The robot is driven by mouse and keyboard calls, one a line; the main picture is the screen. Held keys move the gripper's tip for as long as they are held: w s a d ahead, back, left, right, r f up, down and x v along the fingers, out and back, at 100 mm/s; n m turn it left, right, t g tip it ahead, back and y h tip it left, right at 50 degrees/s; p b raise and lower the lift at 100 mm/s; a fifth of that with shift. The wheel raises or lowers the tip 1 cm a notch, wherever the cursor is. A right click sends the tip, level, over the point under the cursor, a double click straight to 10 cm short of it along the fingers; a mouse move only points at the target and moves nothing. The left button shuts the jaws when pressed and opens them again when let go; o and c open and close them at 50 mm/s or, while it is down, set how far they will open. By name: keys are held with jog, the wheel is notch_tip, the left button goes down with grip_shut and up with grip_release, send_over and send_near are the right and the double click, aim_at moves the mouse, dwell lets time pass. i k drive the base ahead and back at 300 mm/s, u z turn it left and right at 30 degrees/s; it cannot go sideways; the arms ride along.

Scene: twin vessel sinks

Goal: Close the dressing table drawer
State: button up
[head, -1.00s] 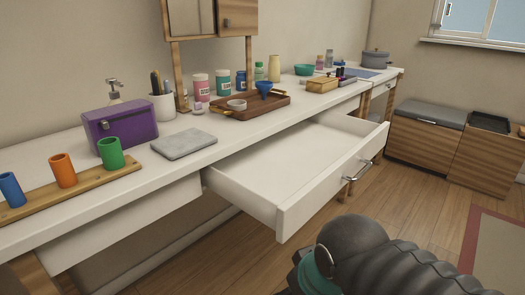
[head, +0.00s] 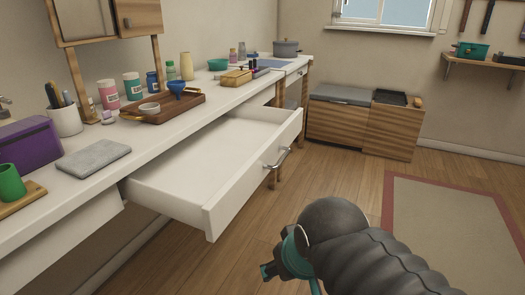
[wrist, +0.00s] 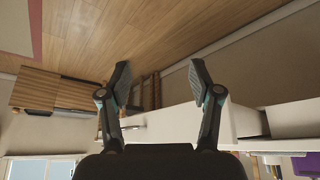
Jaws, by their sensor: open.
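The white dressing table drawer (head: 215,165) is pulled well out of the dressing table (head: 75,210) and looks empty inside. Its silver bar handle (head: 278,158) is on the front panel. My gripper (head: 270,271) is in front of and below the drawer, apart from it in the head view; its fingers are mostly hidden by my arm. In the wrist view my gripper (wrist: 160,85) has its two fingers spread with nothing between them. The drawer front (wrist: 165,125) shows upside down behind the fingers there.
The tabletop holds a purple box (head: 28,145), a grey slab (head: 94,157), a wooden tray (head: 165,112) and several bottles. A wooden cabinet (head: 362,125) stands at the back wall. The wood floor and a red-edged rug (head: 450,225) are clear on the right.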

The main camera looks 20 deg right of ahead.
aim_at(202, 182)
jog(key=u, duration=0.05)
jog(key=k, duration=0.15)
jog(key=z, duration=1.3)
jog(key=i, duration=0.5)
